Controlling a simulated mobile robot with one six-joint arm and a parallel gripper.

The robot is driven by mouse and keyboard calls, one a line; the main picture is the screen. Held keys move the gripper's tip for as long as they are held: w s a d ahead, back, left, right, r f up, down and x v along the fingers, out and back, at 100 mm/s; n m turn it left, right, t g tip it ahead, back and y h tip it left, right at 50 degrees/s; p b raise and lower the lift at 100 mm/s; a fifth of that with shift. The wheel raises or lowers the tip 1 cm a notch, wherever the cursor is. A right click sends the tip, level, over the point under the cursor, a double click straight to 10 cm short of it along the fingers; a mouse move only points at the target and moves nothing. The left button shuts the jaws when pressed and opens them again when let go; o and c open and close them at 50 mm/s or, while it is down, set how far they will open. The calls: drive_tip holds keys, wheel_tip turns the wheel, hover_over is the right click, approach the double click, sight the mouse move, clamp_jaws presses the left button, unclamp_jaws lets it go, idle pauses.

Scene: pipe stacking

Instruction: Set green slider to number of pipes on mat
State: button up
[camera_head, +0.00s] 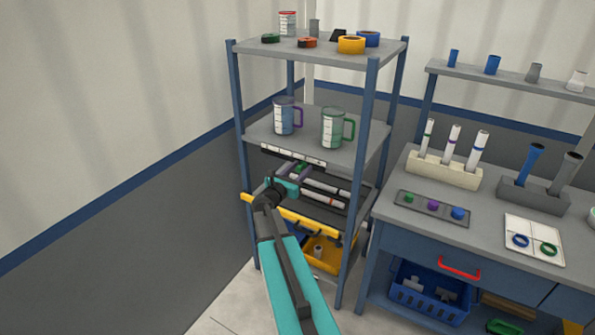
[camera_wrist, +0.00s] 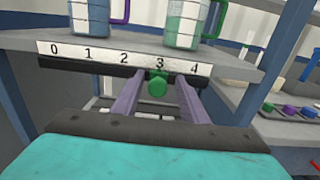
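A white scale strip (camera_wrist: 105,56) marked 0 to 4 runs along the shelf edge, above a dark rail (camera_wrist: 75,67). The green slider knob (camera_wrist: 157,84) is below the number 3 in the wrist view. My gripper (camera_wrist: 158,78) has its two purple fingers either side of the knob, with small gaps visible, so it looks open. In the head view my gripper (camera_head: 294,174) is at the rack, under the scale strip (camera_head: 293,155). A white mat (camera_head: 524,224) on the bench bears a blue ring (camera_head: 514,241) and a green ring (camera_head: 541,249), perhaps short pipes.
Jugs with a purple handle (camera_head: 284,117) and a green handle (camera_head: 331,130) stand on the shelf above the slider. The bench (camera_head: 390,219) has a button panel (camera_head: 424,207) and a tube rack (camera_head: 435,173). Rack posts (camera_head: 356,190) flank my arm.

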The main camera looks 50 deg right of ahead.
sight(291, 160)
drive_tip(key=shift+c, duration=0.2)
clamp_jaws()
drive_tip(key=shift+w+a+b, duration=0.25)
drive_tip(key=shift+w, duration=0.75)
drive_tip(key=shift+w+a+b, duration=0.2)
drive_tip(key=shift+w+a, duration=0.05)
drive_tip(key=shift+w, duration=0.7)
drive_tip(key=shift+w+a+b, duration=0.25)
drive_tip(key=shift+w, duration=0.75)
drive_tip(key=shift+o, duration=0.2)
unclamp_jaws()
drive_tip(key=shift+s, duration=0.1)
drive_tip(key=shift+a, duration=0.1)
